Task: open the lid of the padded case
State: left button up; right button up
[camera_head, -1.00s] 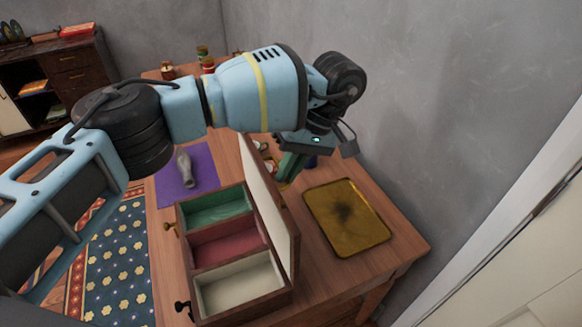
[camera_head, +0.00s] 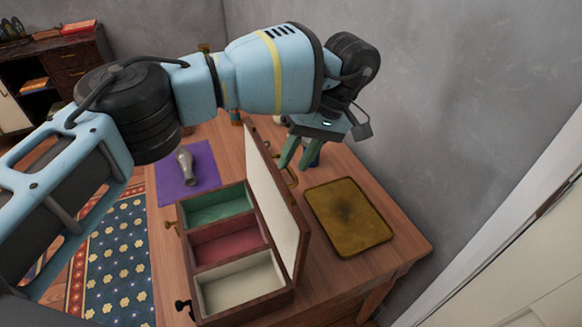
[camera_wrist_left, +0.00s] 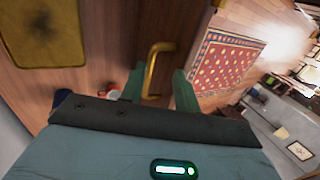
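The padded case (camera_head: 182,225) is a wooden box on the table with green, red and cream compartments. Its lid (camera_head: 272,190) stands raised on the box's right side, nearly upright and leaning right, with its pale lining facing the compartments. A brass handle (camera_head: 291,178) shows beyond the lid; it also shows in the left wrist view (camera_wrist_left: 155,70). My left gripper (camera_head: 293,166) is open behind the lid, fingers apart and pointing down. In the left wrist view its fingers (camera_wrist_left: 158,84) lie either side of the handle; contact cannot be told. My right gripper is not in view.
A gold tray (camera_head: 348,212) lies right of the case. A grey vase-like object (camera_head: 187,166) lies on a purple cloth (camera_head: 202,157) behind the case. A small blue object (camera_head: 312,157) stands near my left gripper. A grey wall (camera_head: 440,110) bounds the right.

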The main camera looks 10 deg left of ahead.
pick_arm(q)
jog(key=shift+v, duration=2.1)
jog(key=shift+c, duration=0.2)
